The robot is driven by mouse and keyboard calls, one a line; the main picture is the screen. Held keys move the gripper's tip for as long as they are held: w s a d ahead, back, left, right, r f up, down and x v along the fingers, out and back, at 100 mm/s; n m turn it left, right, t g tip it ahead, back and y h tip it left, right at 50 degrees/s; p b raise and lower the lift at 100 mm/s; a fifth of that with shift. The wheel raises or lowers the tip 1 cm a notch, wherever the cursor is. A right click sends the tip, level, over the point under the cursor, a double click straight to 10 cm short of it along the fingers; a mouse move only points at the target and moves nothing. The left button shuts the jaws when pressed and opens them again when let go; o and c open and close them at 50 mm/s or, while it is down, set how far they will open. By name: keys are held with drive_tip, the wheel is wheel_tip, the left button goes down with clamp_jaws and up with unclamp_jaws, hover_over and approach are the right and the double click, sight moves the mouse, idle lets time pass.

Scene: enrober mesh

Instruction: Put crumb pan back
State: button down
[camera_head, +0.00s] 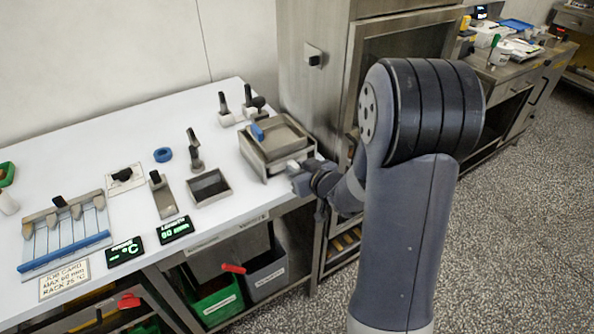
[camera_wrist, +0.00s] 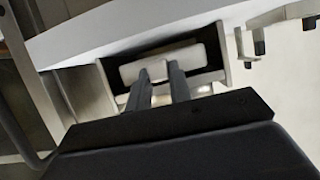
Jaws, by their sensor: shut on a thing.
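A small steel enrober unit (camera_head: 270,150) stands at the right end of the white table, with a mesh-like tray (camera_head: 280,135) on top. My gripper (camera_head: 301,172) is at its front right side. In the wrist view my gripper (camera_wrist: 159,72) is shut on the pale front or handle of the crumb pan (camera_wrist: 192,58). The pan sits in the dark opening between the unit's side walls (camera_wrist: 222,48). Dark gaps show above and beside the pan. How deep it sits is hidden by my fingers and wrist.
An empty steel tray (camera_head: 209,187), a blue ring (camera_head: 163,154) and a rack with a blue bar (camera_head: 65,252) are on the table to the left. A tall steel cabinet (camera_head: 315,60) stands close behind. Green and grey bins (camera_head: 265,273) are below.

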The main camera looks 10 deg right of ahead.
drive_tip(key=shift+w+a+f, duration=0.15)
drive_tip(key=shift+w+f, duration=0.25)
drive_tip(key=shift+f, duration=0.35)
drive_tip(key=shift+s+f, duration=0.1)
drive_tip(key=shift+f+b, duration=0.15)
drive_tip(key=shift+b, duration=0.2)
drive_tip(key=c, duration=1.3)
unclamp_jaws()
